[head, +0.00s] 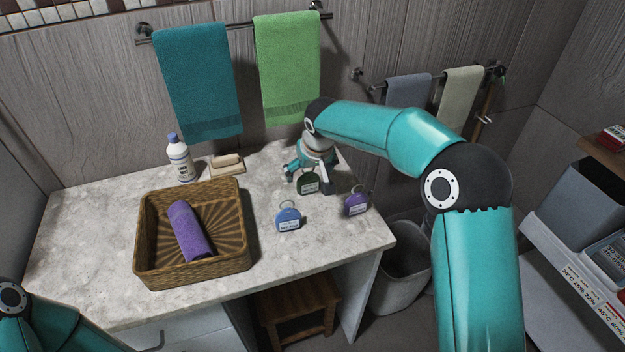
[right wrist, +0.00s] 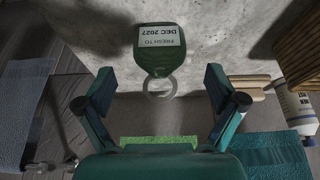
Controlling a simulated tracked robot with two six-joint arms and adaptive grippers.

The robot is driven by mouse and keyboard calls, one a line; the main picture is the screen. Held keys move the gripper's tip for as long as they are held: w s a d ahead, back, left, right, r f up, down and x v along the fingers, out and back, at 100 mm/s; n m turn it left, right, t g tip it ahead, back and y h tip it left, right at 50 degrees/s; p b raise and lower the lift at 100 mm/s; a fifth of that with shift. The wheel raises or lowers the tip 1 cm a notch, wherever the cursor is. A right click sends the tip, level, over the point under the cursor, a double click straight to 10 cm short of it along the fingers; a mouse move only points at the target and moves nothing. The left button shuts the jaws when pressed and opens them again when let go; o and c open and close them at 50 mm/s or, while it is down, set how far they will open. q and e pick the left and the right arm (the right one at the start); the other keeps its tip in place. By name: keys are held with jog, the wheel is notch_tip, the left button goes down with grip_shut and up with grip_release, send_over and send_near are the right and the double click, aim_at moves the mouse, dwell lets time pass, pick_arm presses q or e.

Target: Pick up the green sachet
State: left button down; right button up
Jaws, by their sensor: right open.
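The green sachet (head: 308,182) lies on the marble counter (head: 90,230), toward its back right. In the right wrist view the green sachet (right wrist: 160,55) shows a white date label and a ring at one end. My right gripper (head: 307,178) is above and around the back of the sachet in the head view. In the right wrist view its fingers (right wrist: 158,90) are spread wide, with the sachet's ring between them and no visible contact. My left gripper is out of view; only part of the left arm shows at the lower left.
A blue sachet (head: 289,219) and a purple sachet (head: 356,202) lie near the green one. A wicker basket (head: 145,262) holds a rolled purple towel (head: 188,229). A white bottle (head: 180,160) and a soap dish (head: 228,168) stand at the back. The front left counter is clear.

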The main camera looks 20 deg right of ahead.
aim_at(309, 176)
jog(key=p+x, duration=0.1)
jog(key=x, duration=0.3)
jog(key=shift+s+f, duration=0.1)
jog(key=shift+f, duration=0.1)
jog(key=shift+c, duration=0.4)
jog(key=c, duration=1)
